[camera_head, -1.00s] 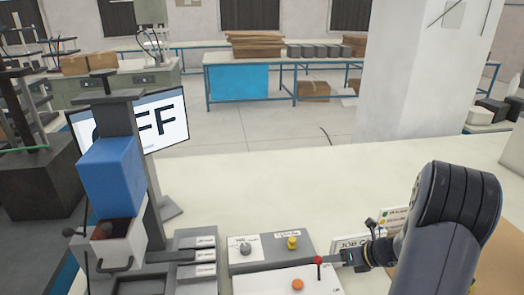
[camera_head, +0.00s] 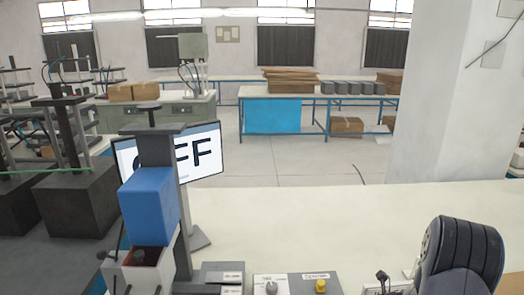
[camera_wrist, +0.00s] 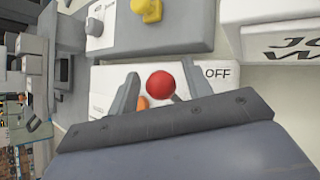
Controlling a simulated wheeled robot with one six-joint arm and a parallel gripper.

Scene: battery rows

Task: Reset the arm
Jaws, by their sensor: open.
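In the wrist view my gripper (camera_wrist: 158,88) is open, with one finger on each side of a red ball knob (camera_wrist: 161,84). I cannot tell whether the fingers touch it. The knob belongs to a light panel (camera_wrist: 217,90) marked "OFF". An orange button (camera_wrist: 143,103) shows partly behind the finger. In the head view my arm is at the lower right, and the gripper and red knob are out of frame below. The monitor (camera_head: 207,150) shows large letters ending in "FF", partly hidden by a grey stand.
A grey control box with a yellow knob (camera_head: 320,286) and a white-grey knob (camera_head: 271,287) is at the bottom edge. A blue block (camera_head: 148,205) on a press-like stand is at left. The white bench (camera_head: 330,215) is clear behind the panels. A pale pillar (camera_head: 440,90) rises at right.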

